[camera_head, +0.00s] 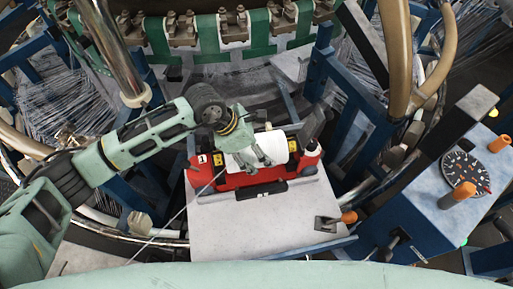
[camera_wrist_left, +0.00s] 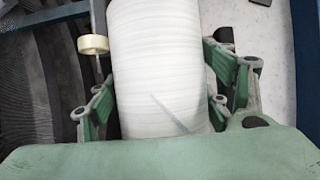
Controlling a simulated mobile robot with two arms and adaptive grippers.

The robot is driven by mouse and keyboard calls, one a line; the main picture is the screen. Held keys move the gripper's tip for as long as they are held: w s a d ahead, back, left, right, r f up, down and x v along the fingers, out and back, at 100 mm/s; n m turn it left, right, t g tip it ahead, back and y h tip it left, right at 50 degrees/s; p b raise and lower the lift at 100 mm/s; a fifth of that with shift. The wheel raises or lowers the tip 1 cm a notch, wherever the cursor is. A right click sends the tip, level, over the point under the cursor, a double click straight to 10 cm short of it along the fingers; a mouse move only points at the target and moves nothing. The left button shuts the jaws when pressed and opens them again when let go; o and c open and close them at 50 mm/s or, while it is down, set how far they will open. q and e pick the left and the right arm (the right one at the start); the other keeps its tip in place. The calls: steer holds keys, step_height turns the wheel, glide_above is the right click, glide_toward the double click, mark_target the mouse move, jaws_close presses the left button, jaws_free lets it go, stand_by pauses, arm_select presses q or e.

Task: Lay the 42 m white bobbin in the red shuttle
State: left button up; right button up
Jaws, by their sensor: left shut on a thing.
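The red shuttle (camera_head: 236,180) sits on the grey plate in the middle of the head view. A white bobbin (camera_head: 270,142) is at the shuttle, over or in its middle. My left gripper (camera_head: 256,160) is shut on the white bobbin from above. In the left wrist view the white bobbin (camera_wrist_left: 158,70) fills the middle, with a green finger on each side. The gripper hides part of the bobbin, so I cannot tell whether it rests in the shuttle. The bobbin's length label is not readable. My right gripper is not in view.
The grey plate (camera_head: 230,232) is mostly clear in front of the shuttle. An orange-knobbed lever (camera_head: 348,217) stands at its right corner. A blue console (camera_head: 440,195) is at the right. Green bands and loom parts (camera_head: 205,38) lie behind.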

arm_select(q)
steer(key=shift+w+f+b, duration=0.1)
steer(key=shift+f+b, duration=1.35)
steer(key=shift+f, duration=0.1)
steer(key=shift+f+b, duration=0.9)
steer(key=shift+f+b, duration=0.1)
steer(key=shift+b, duration=0.2)
stand_by(0.4)
steer(key=o, duration=1.9)
steer(key=shift+c, duration=0.2)
steer(key=o, duration=0.3)
